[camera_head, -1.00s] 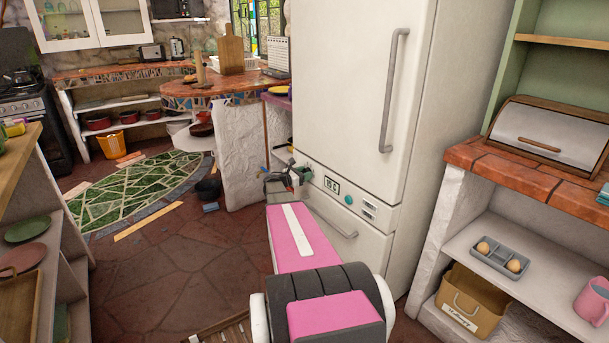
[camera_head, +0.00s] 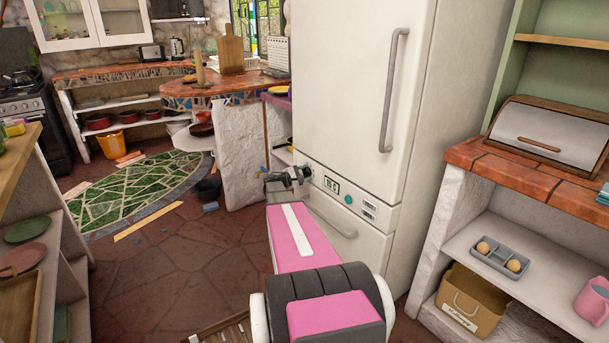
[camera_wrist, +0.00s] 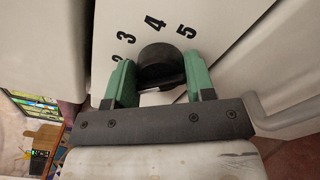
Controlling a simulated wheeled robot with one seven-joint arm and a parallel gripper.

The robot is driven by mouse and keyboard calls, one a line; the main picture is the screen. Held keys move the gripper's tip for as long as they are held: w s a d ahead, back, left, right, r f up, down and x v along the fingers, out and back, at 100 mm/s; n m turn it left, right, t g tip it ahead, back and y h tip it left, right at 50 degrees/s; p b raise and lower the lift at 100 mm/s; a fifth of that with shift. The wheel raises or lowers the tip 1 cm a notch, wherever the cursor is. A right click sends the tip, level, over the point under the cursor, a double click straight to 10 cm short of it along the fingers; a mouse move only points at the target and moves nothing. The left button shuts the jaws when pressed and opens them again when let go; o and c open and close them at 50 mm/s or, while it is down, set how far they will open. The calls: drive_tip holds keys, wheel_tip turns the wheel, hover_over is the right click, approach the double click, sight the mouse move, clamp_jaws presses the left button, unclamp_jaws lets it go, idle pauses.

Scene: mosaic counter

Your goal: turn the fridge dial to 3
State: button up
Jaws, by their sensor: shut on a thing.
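The fridge dial (camera_wrist: 160,62) is a round black knob on the white fridge front in the wrist view. The numbers 3, 4 and 5 arc around its upper side, and a number at the left, seemingly 2, is partly hidden by a finger. My gripper (camera_wrist: 160,72) has its two green fingers on either side of the knob, shut on it. I cannot tell which number the dial points to. In the head view my gripper (camera_head: 288,178) is at the left end of the fridge's control strip and hides the dial.
The white fridge (camera_head: 345,80) has a long handle (camera_head: 393,90), a small display (camera_head: 331,185) and a teal button (camera_head: 348,199) right of the dial. A brick-topped counter (camera_head: 520,170) stands to the right. The stone floor (camera_head: 170,260) at left is largely clear.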

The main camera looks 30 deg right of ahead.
drive_tip(key=m, duration=0.6)
drive_tip(key=shift+s+f, duration=0.1)
drive_tip(key=m, duration=0.6)
drive_tip(key=shift+a, duration=0.1)
drive_tip(key=shift+m, duration=0.4)
drive_tip(key=o, duration=0.9)
drive_tip(key=a, duration=1)
drive_tip(key=shift+s+a, duration=0.4)
